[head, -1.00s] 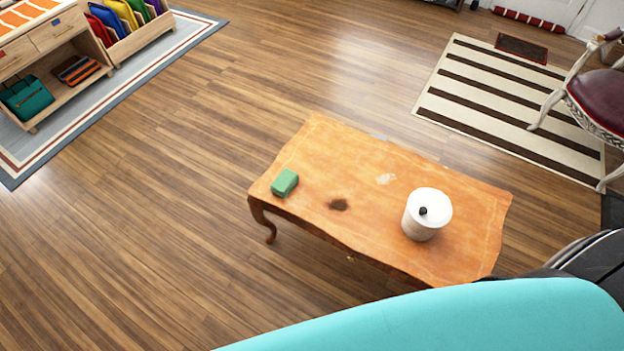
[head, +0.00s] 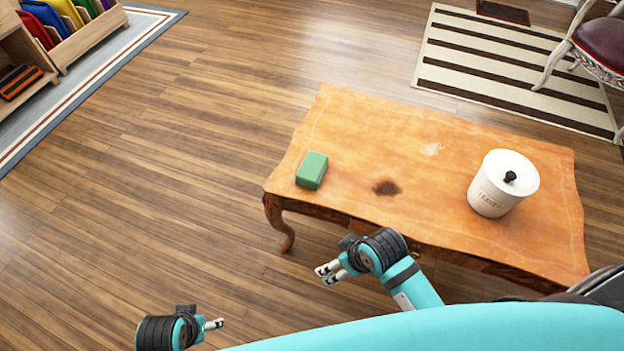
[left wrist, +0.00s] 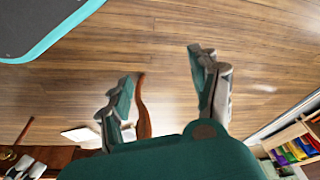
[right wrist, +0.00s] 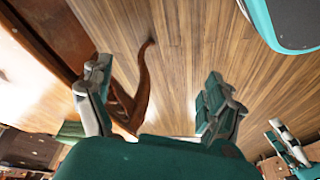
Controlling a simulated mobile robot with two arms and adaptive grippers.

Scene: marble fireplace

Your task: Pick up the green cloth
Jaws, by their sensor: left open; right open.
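The green cloth (head: 312,170) is a small folded block lying on the left end of the wooden table (head: 350,130). A green patch that looks like it shows at the left of the right wrist view (right wrist: 72,131). My right gripper (head: 328,272) is open and empty, in front of the table's near edge and lower in the picture than the cloth. It also shows in the right wrist view (right wrist: 160,100). My left gripper (head: 216,325) is at the bottom left, over the floor and away from the table. The left wrist view shows its fingers (left wrist: 160,85) apart and empty.
A dark stain (head: 386,188) marks the tabletop. A striped rug (head: 470,70) and a chair (head: 600,45) are behind. A wooden shelf unit (head: 90,35) is at the far left. The floor left of the table is clear.

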